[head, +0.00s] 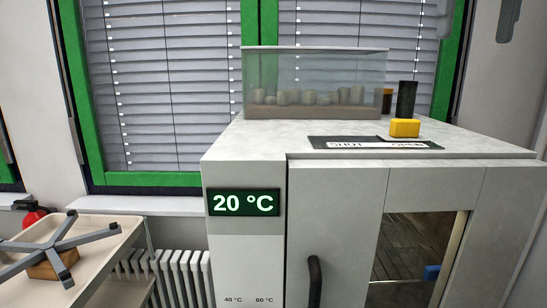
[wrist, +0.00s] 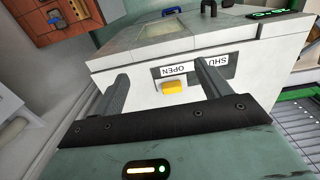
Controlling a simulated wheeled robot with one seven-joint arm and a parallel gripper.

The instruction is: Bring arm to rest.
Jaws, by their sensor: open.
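My gripper (wrist: 160,74) shows in the wrist view with its two dark fingers apart and nothing held between them. It points at the top of a white cabinet (wrist: 230,48). A yellow knob (wrist: 173,86) shows between the fingers but farther off, beside the word OPEN on a dark label plate (wrist: 217,73). In the head view the knob (head: 405,128) sits at the OPEN end of the plate (head: 350,143) on the cabinet top.
The cabinet (head: 245,170) reads 20 °C and has a windowed door with a dark handle (head: 315,280). A clear tank (head: 315,70) and a dark cylinder (head: 406,98) stand on top. A trolley (head: 100,238) at left carries a grey cross-shaped piece (head: 60,246).

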